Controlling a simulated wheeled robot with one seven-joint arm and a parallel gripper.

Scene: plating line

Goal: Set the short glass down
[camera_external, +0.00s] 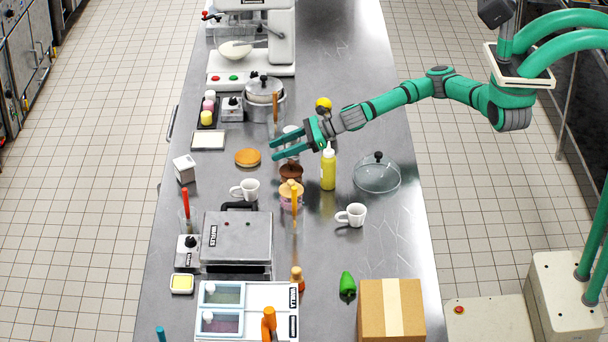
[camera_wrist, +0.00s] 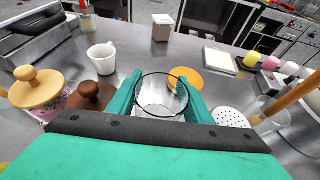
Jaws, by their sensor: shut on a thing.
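The short glass (camera_wrist: 161,98) is a clear tumbler with a dark-looking rim, seen between the two green fingers in the wrist view. My gripper (camera_external: 283,149) is shut on it above the middle of the steel counter. In the external view the fingers point left and the glass is hard to make out among them. In the wrist view my gripper (camera_wrist: 160,100) has one finger on each side of the glass. I cannot tell how far its base is from the counter.
A brown-lidded jar (camera_wrist: 92,97) and a wooden-lidded jar (camera_wrist: 38,90) stand close on the left in the wrist view. An orange disc (camera_external: 248,157), a white mug (camera_external: 245,189) and a yellow bottle (camera_external: 328,168) are nearby. Bare counter (camera_external: 220,177) lies between the disc and mug.

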